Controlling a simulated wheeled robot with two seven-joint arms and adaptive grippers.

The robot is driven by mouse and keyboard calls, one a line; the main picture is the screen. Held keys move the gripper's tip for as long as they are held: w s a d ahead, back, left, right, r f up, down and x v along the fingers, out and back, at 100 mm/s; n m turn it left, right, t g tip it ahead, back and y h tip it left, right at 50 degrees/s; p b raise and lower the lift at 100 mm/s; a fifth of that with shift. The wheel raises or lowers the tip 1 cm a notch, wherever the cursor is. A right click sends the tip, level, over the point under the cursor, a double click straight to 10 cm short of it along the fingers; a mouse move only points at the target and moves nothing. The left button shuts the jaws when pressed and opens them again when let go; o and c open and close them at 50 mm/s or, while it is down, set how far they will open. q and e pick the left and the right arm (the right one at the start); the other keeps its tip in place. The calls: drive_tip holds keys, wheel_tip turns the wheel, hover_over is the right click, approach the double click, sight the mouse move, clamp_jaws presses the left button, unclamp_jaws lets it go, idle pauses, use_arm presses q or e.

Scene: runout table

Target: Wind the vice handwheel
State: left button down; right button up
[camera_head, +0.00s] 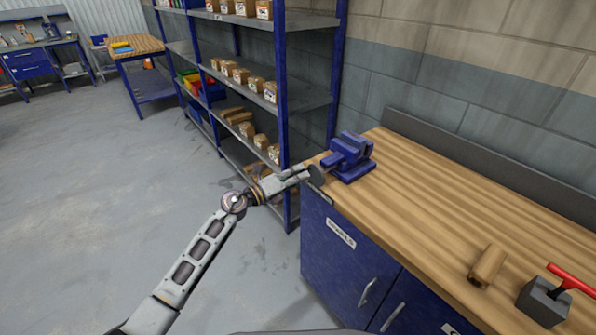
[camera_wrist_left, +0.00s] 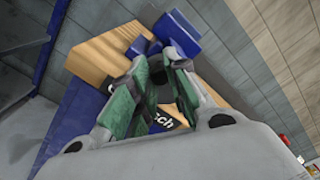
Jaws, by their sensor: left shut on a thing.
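The blue vice (camera_head: 350,160) sits at the near left corner of the wooden workbench top. Its dark grey handwheel (camera_head: 317,177) faces left, toward my arm, and stands out over the bench edge. My left gripper (camera_head: 306,173) is at the handwheel and shut on it. In the left wrist view the green-padded fingers of my left gripper (camera_wrist_left: 158,88) stand either side of a dark part of the handwheel (camera_wrist_left: 158,74), with the blue vice (camera_wrist_left: 180,34) just beyond. The fingers hide much of the wheel. My right gripper is not in view.
The workbench (camera_head: 420,195) has blue cabinet doors below and a wall behind. A blue shelf rack (camera_head: 283,110) with boxes stands close behind my left arm.

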use_arm(q)
drive_tip(key=shift+f+n, duration=0.1)
drive_tip(key=shift+n, duration=0.3)
drive_tip(key=n+p, duration=0.1)
drive_tip(key=p, duration=0.1)
drive_tip(key=n+p, duration=0.1)
drive_tip(key=n, duration=0.1)
drive_tip(key=shift+w+a+f+p, duration=0.1)
drive_tip(key=shift+w+f+p, duration=0.05)
drive_tip(key=shift+f+p, duration=0.25)
idle(0.3)
